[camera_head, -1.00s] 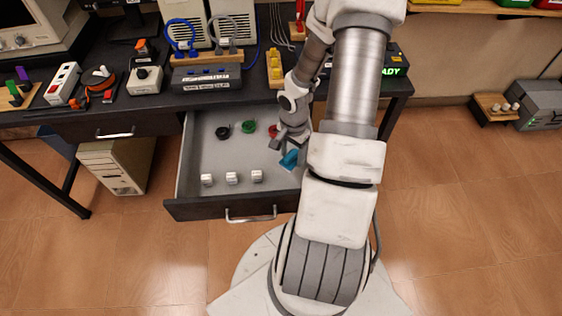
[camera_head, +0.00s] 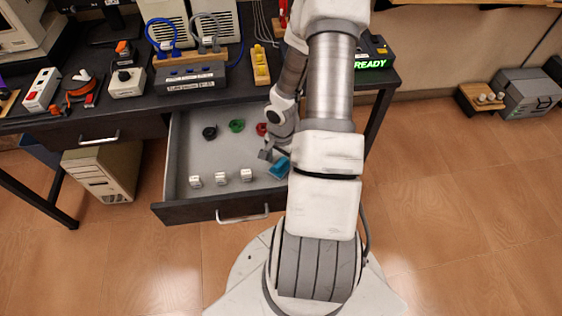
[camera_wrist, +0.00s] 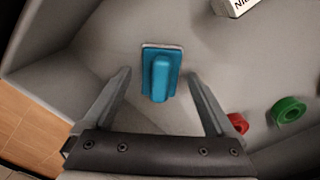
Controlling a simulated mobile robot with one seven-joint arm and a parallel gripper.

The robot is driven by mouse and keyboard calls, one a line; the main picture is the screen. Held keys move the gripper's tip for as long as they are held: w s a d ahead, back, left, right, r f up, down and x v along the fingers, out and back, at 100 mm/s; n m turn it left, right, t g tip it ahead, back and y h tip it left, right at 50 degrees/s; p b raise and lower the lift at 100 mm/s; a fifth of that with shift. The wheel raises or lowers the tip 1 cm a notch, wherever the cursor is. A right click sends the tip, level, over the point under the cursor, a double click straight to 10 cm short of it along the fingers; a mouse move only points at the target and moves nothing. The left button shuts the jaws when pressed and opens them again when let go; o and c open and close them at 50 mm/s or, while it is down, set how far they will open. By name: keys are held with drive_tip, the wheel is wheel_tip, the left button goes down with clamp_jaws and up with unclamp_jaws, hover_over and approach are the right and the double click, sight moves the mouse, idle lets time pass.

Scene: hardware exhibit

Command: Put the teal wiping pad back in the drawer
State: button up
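The teal wiping pad (camera_head: 279,168) lies in the open drawer (camera_head: 230,217), near its front right corner and partly behind my arm in the head view. In the wrist view the pad (camera_wrist: 160,76) shows its raised handle and rests on the grey drawer floor. My gripper (camera_wrist: 160,85) is open, with one finger on each side of the pad's near end and gaps to both. In the head view my gripper (camera_head: 272,152) is low inside the drawer, just behind the pad and partly hidden by my arm.
The drawer also holds a black roll (camera_head: 210,132), a green roll (camera_head: 237,126), a red roll (camera_head: 261,129) and a row of white blocks (camera_head: 220,178). The dark desk (camera_head: 140,112) above carries several devices. A computer tower (camera_head: 104,170) stands below left.

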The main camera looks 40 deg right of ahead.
sight(281, 162)
wheel_tip(281, 162, up, 12)
drive_tip(key=p, duration=0.4)
idle(0.3)
drive_tip(key=shift+r, duration=0.1)
idle(0.3)
